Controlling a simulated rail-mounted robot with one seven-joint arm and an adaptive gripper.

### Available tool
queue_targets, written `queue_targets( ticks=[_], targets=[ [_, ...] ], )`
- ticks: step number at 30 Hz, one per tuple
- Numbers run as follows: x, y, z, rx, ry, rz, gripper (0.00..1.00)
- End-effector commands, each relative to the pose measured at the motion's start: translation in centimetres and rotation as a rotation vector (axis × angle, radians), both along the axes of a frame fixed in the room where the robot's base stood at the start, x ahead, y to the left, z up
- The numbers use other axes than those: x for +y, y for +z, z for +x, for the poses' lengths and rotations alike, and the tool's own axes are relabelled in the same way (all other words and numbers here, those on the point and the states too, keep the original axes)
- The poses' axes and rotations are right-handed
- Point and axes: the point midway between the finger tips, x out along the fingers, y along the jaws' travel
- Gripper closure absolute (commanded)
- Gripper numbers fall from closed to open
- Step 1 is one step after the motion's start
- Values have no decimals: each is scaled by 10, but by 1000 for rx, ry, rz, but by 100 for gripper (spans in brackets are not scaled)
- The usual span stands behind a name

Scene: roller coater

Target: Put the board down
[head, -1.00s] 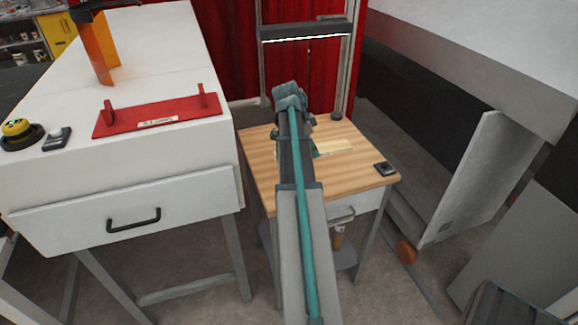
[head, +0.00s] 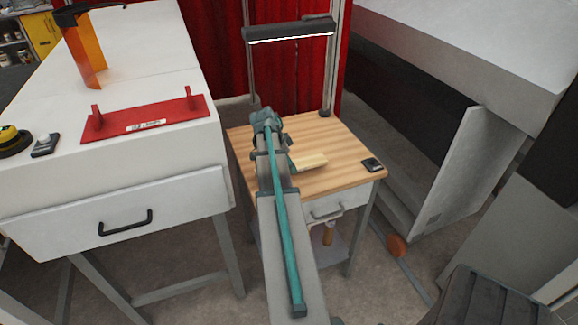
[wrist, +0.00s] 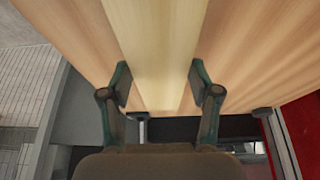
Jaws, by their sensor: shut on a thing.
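The board (head: 309,163) is a short, pale wooden piece at the wooden-topped table (head: 328,143) in the head view. In the wrist view the board (wrist: 155,40) runs away from me as a lighter strip between the two green fingers. My gripper (wrist: 159,85) is shut on the board, with a finger at each side. In the head view my arm hides most of the gripper and the board's left end. The board is over the tabletop and close to it; I cannot tell whether it touches.
A small black device (head: 372,164) lies at the table's right corner. A lamp bar (head: 290,31) stands behind the table. A white cabinet (head: 160,190) with a red plate (head: 145,118) on top is at the left. The tabletop right of the board is mostly clear.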

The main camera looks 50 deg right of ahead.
Motion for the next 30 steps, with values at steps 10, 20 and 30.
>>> queue_targets(
  ticks=[10, 20, 30],
  targets=[
    [0, -20, 0, -1, 0, 0, 78],
    [0, -23, 0, 0, 0, 0, 27],
    [0, -23, 0, 0, 1, 0, 13]
  ],
)
